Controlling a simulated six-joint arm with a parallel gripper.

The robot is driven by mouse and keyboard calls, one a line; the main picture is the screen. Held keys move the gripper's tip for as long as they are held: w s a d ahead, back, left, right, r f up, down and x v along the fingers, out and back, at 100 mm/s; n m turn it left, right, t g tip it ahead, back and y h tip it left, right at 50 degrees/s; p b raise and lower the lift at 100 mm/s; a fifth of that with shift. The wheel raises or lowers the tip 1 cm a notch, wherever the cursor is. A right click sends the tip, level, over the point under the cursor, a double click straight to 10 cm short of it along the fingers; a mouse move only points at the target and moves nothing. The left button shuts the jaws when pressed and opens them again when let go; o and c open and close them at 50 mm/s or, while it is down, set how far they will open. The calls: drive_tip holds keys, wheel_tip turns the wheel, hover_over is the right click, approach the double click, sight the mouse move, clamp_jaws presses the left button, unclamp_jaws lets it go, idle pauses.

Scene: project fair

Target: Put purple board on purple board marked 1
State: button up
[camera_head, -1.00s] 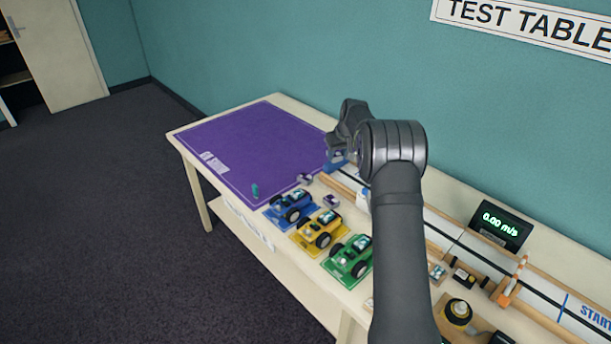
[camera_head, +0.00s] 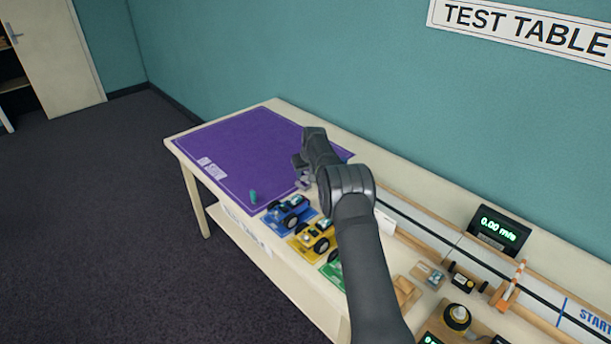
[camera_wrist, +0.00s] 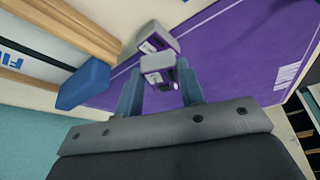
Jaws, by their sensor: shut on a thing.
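My gripper (camera_wrist: 160,86) is shut on a small white-and-purple board (camera_wrist: 159,64) in the wrist view. A second small white-and-purple board (camera_wrist: 152,40) shows just beyond the held one, on or at the edge of the large purple mat (camera_wrist: 235,50). The two overlap in this view, so I cannot tell whether they touch. No number 1 is readable on either. In the head view my gripper (camera_head: 302,172) is low over the mat's right part (camera_head: 240,140), and the small boards there are too small to tell apart.
Blue (camera_head: 289,214), yellow (camera_head: 313,239) and green (camera_head: 334,268) cars stand in a row in front. A small teal peg (camera_head: 253,196) stands near the mat's front edge. A wood-railed track (camera_head: 430,228) runs along the right; a blue block (camera_wrist: 84,86) sits at its end.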

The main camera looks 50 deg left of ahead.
drive_tip(key=shift+f, duration=0.65)
drive_tip(key=shift+f, duration=0.15)
drive_tip(key=shift+f, duration=0.35)
drive_tip(key=o, duration=1)
drive_tip(key=v, duration=1.3)
drive_tip(key=shift+w+a, duration=0.15)
